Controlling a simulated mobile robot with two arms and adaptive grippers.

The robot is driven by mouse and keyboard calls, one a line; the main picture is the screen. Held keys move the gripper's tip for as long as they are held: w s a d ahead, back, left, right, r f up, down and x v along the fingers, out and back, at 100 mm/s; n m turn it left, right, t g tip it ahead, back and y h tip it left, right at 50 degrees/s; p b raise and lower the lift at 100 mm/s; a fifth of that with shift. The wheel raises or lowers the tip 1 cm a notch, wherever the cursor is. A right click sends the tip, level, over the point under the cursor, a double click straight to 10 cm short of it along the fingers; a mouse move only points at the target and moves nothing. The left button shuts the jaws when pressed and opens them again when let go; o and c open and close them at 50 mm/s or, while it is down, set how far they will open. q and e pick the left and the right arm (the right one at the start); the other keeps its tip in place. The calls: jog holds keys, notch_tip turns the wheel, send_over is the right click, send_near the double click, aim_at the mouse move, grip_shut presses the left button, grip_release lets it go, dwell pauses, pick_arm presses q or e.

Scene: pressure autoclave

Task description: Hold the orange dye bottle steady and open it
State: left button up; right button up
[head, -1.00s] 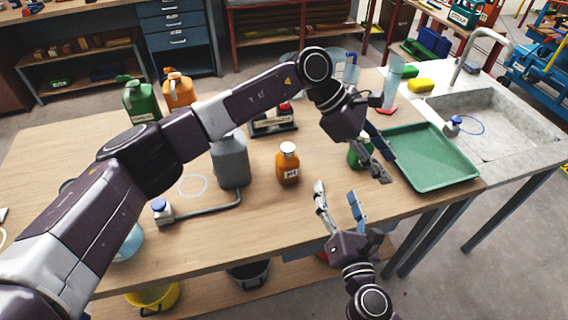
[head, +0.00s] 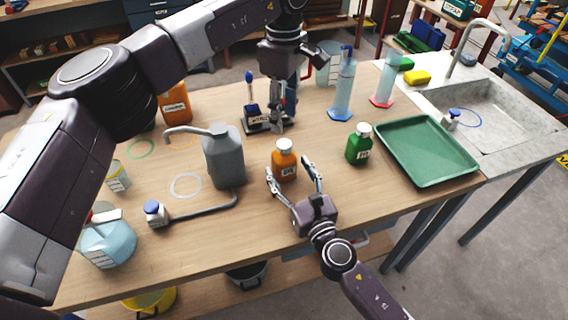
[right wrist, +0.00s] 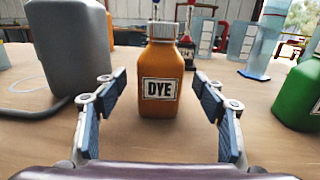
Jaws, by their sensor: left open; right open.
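The orange dye bottle (head: 284,164) stands upright on the table with its white cap (head: 285,145) on. In the right wrist view the bottle (right wrist: 161,75) stands centred just beyond the fingertips, its DYE label facing the camera. My right gripper (head: 293,174) is open, its fingers to either side of the bottle's front, apart from it as far as I can see; it also shows in the right wrist view (right wrist: 160,90). My left gripper (head: 277,128) points down behind the bottle, above the table; its fingers look close together from this angle.
A grey jug (head: 224,160) stands close left of the bottle. A green bottle (head: 359,143) and a green tray (head: 425,150) are to the right. A dark stand (head: 258,122) is near my left gripper. Blue-based (head: 342,90) and red-based (head: 386,80) cylinders stand behind.

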aim_at(284, 143)
jog(key=shift+x, duration=1.75)
grip_shut()
pick_arm(q)
jog(key=m, duration=0.6)
jog(key=shift+m, duration=0.4)
jog(key=m, duration=0.6)
jog(key=shift+m, duration=0.3)
jog(key=shift+f, duration=4)
jog(key=shift+c, duration=0.3)
